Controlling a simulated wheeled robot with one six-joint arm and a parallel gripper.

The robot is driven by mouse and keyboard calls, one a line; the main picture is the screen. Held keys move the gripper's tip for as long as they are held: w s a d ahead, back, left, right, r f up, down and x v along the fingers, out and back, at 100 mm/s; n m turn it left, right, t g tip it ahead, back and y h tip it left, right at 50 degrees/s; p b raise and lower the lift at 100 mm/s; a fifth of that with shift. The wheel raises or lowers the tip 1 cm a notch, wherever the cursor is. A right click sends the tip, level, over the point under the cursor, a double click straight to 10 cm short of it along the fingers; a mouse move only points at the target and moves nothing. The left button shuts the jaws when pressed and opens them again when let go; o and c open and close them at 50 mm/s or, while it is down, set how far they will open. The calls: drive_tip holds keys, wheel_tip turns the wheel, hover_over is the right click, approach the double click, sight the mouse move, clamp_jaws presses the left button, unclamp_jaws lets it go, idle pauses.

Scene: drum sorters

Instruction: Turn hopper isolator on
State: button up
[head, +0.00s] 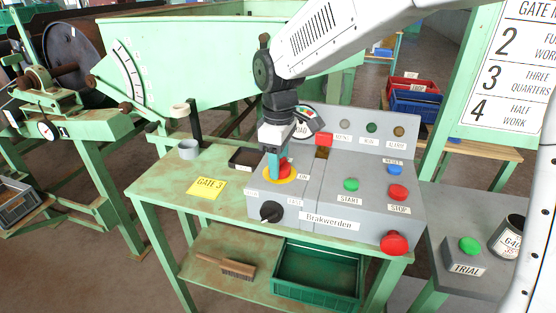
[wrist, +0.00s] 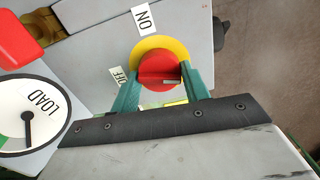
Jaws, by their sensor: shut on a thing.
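The hopper isolator is a red rotary knob (head: 285,170) on a yellow round plate (head: 290,179), on the left part of the grey control panel. In the wrist view the red knob (wrist: 158,68) has a raised bar lying roughly across the picture, with a pale mark near its lower right. The ON label (wrist: 144,19) is above the yellow plate (wrist: 140,52), and the OFF label (wrist: 119,76) is at its left. My gripper (head: 277,174) reaches down from above. Its two green fingers (wrist: 163,90) stand on either side of the knob's bar, shut on it.
A dial marked LOAD (wrist: 27,115) stands close beside my gripper. A black selector (head: 271,211), a START button (head: 351,185), a STOP button (head: 397,192) and a large red mushroom button (head: 394,242) are on the panel.

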drive_tip(key=m, duration=0.6)
drive_tip(key=shift+w+r+m, duration=0.1)
drive_tip(key=shift+m, duration=0.2)
drive_tip(key=m, duration=0.6)
drive_tip(key=shift+d, duration=0.1)
idle(0.3)
drive_tip(key=o, duration=1)
wheel_tip(320, 180, up, 8)
drive_tip(key=shift+f, duration=0.1)
